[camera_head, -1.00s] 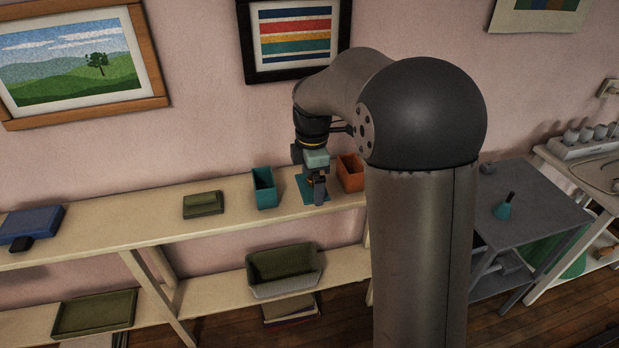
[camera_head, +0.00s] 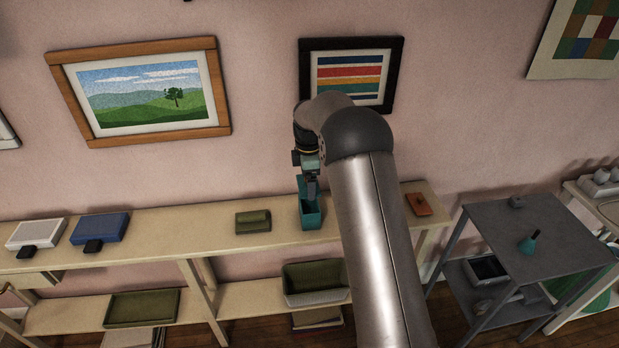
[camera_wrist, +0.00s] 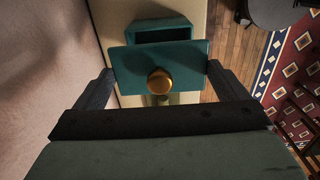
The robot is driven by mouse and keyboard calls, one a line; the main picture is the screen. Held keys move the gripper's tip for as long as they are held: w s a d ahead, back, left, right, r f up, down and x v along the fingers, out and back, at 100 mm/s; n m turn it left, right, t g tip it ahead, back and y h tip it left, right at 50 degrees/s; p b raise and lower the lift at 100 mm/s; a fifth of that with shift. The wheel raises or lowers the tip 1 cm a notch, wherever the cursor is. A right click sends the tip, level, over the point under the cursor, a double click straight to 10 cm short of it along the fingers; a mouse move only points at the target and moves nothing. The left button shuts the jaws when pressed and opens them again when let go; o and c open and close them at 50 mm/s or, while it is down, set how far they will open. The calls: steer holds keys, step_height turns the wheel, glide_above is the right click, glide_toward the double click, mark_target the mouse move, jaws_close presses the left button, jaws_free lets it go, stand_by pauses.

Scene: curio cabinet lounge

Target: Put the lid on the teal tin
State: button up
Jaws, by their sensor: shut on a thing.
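My gripper (camera_head: 311,184) is shut on the teal lid (camera_wrist: 130,68), with a finger at each of two opposite edges in the wrist view. The lid is a flat rectangle with a round brass knob (camera_wrist: 160,81). The open teal tin (camera_head: 311,219) stands upright on the upper shelf, below my gripper in the head view. In the wrist view the tin (camera_wrist: 160,34) shows past the lid's far edge, with part of its dark opening uncovered. The lid overlaps the rest of the tin there. I cannot tell whether lid and tin touch.
The pale upper shelf (camera_head: 180,235) also bears an olive box (camera_head: 253,221), a blue box (camera_head: 100,227) and a grey-white box (camera_head: 37,232) to the left. An orange lid (camera_head: 418,204) lies to the right of my arm. The pink wall is close behind.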

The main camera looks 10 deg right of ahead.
steer(key=shift+d, duration=0.15)
steer(key=shift+f+b, duration=1.6)
steer(key=shift+f, duration=0.95)
steer(key=shift+f, duration=0.1)
steer(key=shift+f+b, duration=0.5)
steer(key=shift+f, duration=0.2)
steer(key=o, duration=1)
steer(key=shift+o, duration=0.2)
step_height(320, 180, up, 17)
steer(key=shift+f+b, duration=0.1)
steer(key=shift+b, duration=0.5)
steer(key=shift+r, duration=0.35)
